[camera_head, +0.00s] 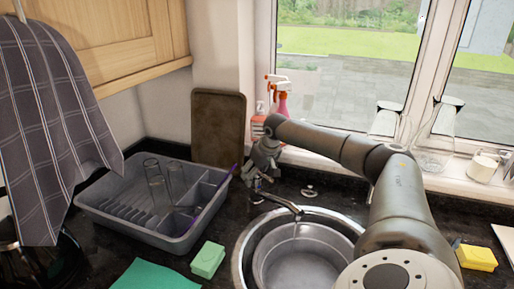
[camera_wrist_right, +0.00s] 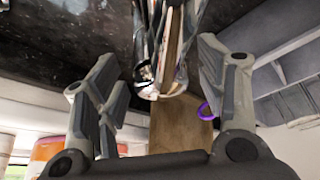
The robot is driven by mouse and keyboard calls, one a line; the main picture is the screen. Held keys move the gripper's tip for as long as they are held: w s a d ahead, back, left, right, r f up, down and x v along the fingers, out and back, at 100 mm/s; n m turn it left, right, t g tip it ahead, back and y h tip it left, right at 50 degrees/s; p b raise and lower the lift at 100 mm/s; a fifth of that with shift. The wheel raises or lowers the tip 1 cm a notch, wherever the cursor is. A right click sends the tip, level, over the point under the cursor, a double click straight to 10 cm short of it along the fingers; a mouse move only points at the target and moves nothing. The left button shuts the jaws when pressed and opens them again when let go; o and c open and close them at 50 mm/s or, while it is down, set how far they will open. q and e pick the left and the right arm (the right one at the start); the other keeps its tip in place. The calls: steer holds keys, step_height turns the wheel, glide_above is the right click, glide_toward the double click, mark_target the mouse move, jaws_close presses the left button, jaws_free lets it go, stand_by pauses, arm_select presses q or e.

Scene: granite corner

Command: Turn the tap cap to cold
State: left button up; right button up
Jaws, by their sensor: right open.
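The metal tap (camera_head: 284,202) stands behind the round sink (camera_head: 240,262), with its spout reaching over the bowl. My right gripper (camera_head: 258,174) is at the tap's upper part, and its body and fingers hide much of the cap. In the right wrist view the gripper (camera_wrist_right: 160,78) is open, one finger on each side of the picture. Shiny tap metal (camera_wrist_right: 146,72) shows in the gap between the fingers, apparently apart from both. Which way the cap is turned cannot be told. My left gripper is not in view.
A grey dish rack (camera_head: 170,240) with glasses stands left of the tap. A brown board (camera_head: 218,125) leans behind it, near spray bottles (camera_head: 282,105). A green sponge (camera_head: 208,259) lies left of the sink, a yellow one (camera_head: 476,257) to the right. Glass vessels stand on the sill.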

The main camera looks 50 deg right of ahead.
steer(key=v, duration=1.1)
steer(key=shift+s+r, duration=0.25)
steer(key=shift+r, duration=0.05)
